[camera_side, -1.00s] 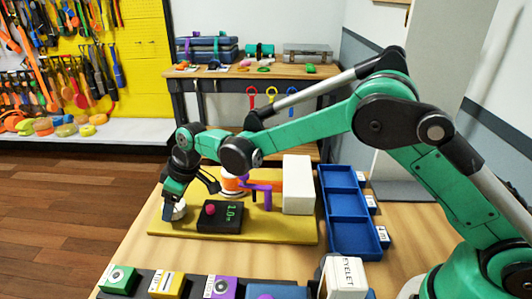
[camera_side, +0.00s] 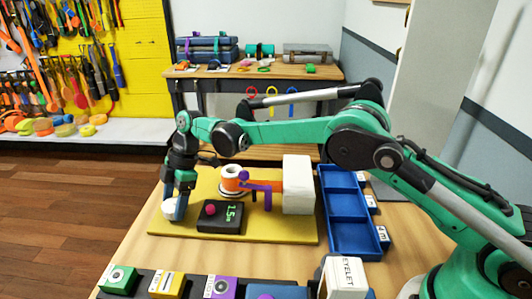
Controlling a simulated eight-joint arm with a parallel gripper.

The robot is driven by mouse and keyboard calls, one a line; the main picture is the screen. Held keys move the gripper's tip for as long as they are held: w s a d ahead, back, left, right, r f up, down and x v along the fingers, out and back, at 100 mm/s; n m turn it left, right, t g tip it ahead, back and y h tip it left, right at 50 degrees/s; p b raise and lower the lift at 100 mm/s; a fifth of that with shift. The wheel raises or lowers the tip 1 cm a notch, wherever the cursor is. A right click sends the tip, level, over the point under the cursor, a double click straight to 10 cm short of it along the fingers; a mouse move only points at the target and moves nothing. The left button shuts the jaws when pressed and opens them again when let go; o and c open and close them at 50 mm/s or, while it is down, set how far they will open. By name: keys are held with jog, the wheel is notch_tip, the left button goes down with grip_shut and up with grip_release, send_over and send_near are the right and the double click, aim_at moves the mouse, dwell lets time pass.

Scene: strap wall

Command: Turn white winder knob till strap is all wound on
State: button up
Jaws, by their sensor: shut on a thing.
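The white winder knob (camera_side: 170,209) is at the left end of the yellow board (camera_side: 290,232). My gripper (camera_side: 175,206) points down and is shut on the knob; its fingers hide part of it. The orange strap (camera_side: 262,186) runs between a white-topped spool (camera_side: 232,174) and a white block (camera_side: 298,184). A purple bracket (camera_side: 267,190) stands at the strap. A black counter box (camera_side: 220,218) with a pink button reads 1.5 m in green.
A blue tray (camera_side: 354,252) with empty compartments lies right of the board. A white EYELET box (camera_side: 344,278) and several coloured boxes line the front edge. A workbench with cases (camera_side: 250,68) stands behind.

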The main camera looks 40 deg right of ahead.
jog(key=shift+n, duration=0.4)
jog(key=o, duration=1.3)
jog(key=shift+r, duration=0.1)
jog(key=shift+v, duration=2.65)
